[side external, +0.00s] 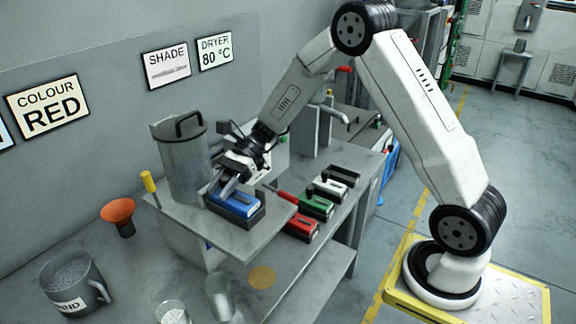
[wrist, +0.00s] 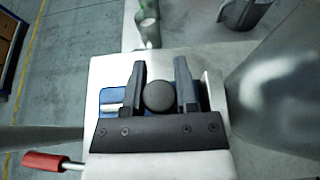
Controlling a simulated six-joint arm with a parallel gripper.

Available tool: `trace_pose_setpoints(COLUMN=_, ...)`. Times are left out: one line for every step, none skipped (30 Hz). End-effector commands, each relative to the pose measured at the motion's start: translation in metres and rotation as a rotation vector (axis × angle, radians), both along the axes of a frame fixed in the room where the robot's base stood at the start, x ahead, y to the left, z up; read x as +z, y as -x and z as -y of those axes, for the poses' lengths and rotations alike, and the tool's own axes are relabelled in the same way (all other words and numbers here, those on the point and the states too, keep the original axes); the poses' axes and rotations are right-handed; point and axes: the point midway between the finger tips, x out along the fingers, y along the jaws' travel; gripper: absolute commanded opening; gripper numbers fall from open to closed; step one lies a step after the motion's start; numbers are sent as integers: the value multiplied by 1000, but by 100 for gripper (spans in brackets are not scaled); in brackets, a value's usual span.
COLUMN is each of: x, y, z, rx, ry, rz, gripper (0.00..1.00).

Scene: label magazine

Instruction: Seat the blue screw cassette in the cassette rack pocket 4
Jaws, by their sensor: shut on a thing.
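The blue screw cassette (side external: 238,203) sits in a dark holder (side external: 240,222) on a raised grey shelf in the side view. My gripper (side external: 229,186) is above it, its fingers reaching down to its top. The blue body of the cassette (wrist: 109,96) shows beside the fingers, with a pale patch. Much of the cassette is hidden by the gripper. No pocket numbers are legible.
A row of red (side external: 300,229), green (side external: 317,207), white (side external: 329,188) and black (side external: 342,175) cassettes stands on the bench to the right. A tall grey metal canister (side external: 182,165) stands close behind my gripper. A mug (side external: 73,284) and glasses stand in front.

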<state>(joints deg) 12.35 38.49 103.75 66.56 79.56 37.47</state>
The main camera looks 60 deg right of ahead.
Motion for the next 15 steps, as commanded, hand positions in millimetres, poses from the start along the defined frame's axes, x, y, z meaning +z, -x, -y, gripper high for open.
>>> trace_pose_setpoints(x=0, y=0, z=0, rx=-1, ry=0, rz=1, gripper=0)
trace_pose_setpoints(x=0, y=0, z=0, rx=-1, ry=0, rz=1, gripper=0)
trace_pose_setpoints(x=0, y=0, z=0, rx=-1, ry=0, rz=1, gripper=0)
trace_pose_setpoints(x=0, y=0, z=0, rx=-1, ry=0, rz=1, gripper=0)
trace_pose_setpoints(x=0, y=0, z=0, rx=-1, ry=0, rz=1, gripper=0)
trace_pose_setpoints(x=0, y=0, z=0, rx=-1, ry=-1, rz=1, gripper=0)
trace_pose_setpoints(x=0, y=0, z=0, rx=-1, ry=-1, rz=1, gripper=0)
trace_pose_setpoints(x=0, y=0, z=0, rx=-1, ry=-1, rz=1, gripper=0)
trace_pose_setpoints(x=-1, y=0, z=0, rx=-1, ry=-1, rz=0, gripper=0)
trace_pose_setpoints(x=-2, y=0, z=0, rx=-1, ry=-1, rz=0, gripper=0)
trace_pose_setpoints(x=-2, y=0, z=0, rx=-1, ry=-1, rz=0, gripper=0)
trace_pose_setpoints(x=-3, y=0, z=0, rx=-1, ry=0, rz=0, gripper=40)
trace_pose_setpoints(x=-3, y=0, z=0, rx=-1, ry=0, rz=0, gripper=50)
trace_pose_setpoints(x=-3, y=0, z=0, rx=-1, ry=0, rz=0, gripper=59)
trace_pose_setpoints(x=-3, y=0, z=0, rx=-1, ry=0, rz=0, gripper=72)
